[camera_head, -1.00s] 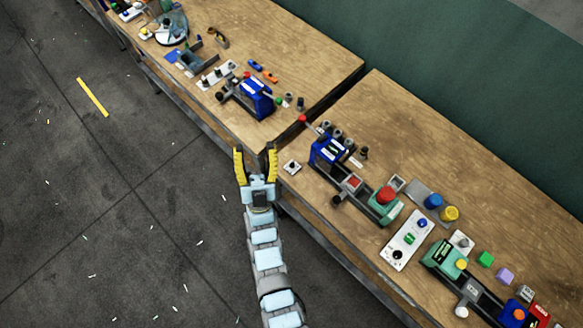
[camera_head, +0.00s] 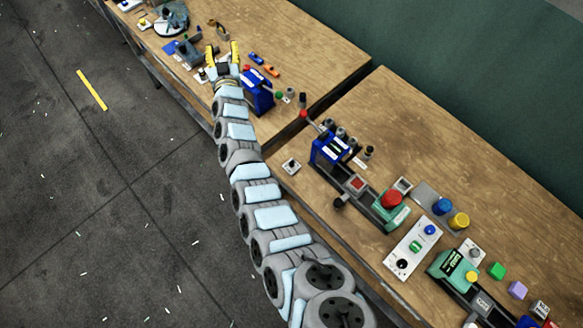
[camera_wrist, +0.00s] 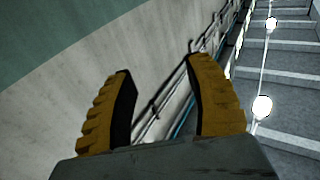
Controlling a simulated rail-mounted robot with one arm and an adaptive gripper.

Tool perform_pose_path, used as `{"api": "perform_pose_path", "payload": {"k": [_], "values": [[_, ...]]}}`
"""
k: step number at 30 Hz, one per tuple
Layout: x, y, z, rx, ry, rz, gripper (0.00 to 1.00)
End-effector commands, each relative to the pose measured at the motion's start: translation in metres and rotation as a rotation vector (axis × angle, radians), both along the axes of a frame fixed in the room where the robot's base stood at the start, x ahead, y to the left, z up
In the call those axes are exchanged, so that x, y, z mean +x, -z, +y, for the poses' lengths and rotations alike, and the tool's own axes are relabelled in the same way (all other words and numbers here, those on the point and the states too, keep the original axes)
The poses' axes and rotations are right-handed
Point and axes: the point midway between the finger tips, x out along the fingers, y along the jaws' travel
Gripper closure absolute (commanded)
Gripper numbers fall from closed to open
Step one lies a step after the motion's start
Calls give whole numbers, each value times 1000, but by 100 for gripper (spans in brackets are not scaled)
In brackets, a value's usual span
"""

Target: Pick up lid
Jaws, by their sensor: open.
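My gripper (camera_head: 222,54) is open and empty, with its yellow fingers apart over the far left table. It is just left of a blue press (camera_head: 257,92) and covers part of the white button panel there. In the wrist view the two fingers (camera_wrist: 160,75) stand wide apart with nothing between them. That view shows walls and lamps, and no lid. I cannot tell which thing is the lid; small round pieces, such as a green one (camera_head: 279,96), lie right of the blue press.
A grey-blue machine (camera_head: 174,18) and a dark bracket stand beyond my gripper. Blue and orange pieces (camera_head: 263,65) lie to its right. The near right table holds another blue press (camera_head: 329,150), green presses (camera_head: 397,212) and coloured buttons. A gap separates the tables. The left table's back right is bare.

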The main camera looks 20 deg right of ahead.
Motion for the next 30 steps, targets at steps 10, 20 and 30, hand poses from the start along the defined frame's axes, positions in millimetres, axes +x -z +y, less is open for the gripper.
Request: {"api": "perform_pose_path", "payload": {"k": [10, 20, 30], "values": [[46, 8, 42, -157, -263, 267, 46], [21, 48, 62, -393, -524, 566, 46], [-71, 122, 22, -648, -762, 955, 46]]}}
